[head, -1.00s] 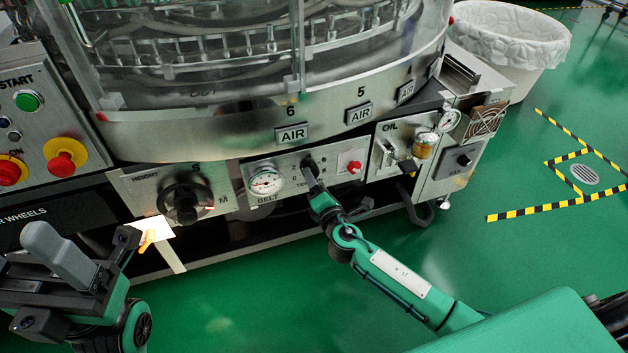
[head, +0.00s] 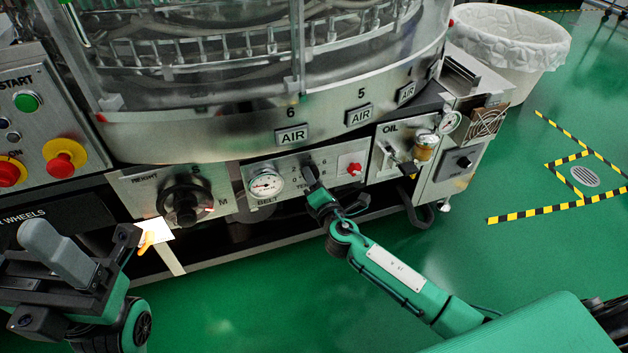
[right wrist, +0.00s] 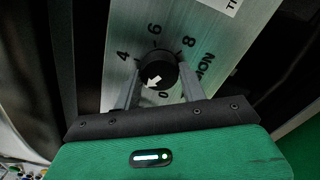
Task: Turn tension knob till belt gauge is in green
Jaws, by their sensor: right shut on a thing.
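The tension knob (right wrist: 157,72) is a round black knob with a white arrow on a silver plate in the right wrist view. The arrow points to the lower left there; the printed numbers 4, 6, 8 and 0 stand around the knob. My right gripper (right wrist: 155,88) is shut on it, with one grey finger at each side. In the head view my right gripper (head: 311,178) hides most of the knob. The belt gauge (head: 266,184) is a round white dial left of it; its needle reading is too small to tell. My left gripper (head: 92,265) is at the lower left, away from the panel.
The height knob (head: 186,202) is left of the gauge. A red knob (head: 354,169) is close right of my right gripper. The oil unit (head: 427,147) stands farther right. Red buttons (head: 62,162) are at the left. The green floor (head: 540,260) at the right is open.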

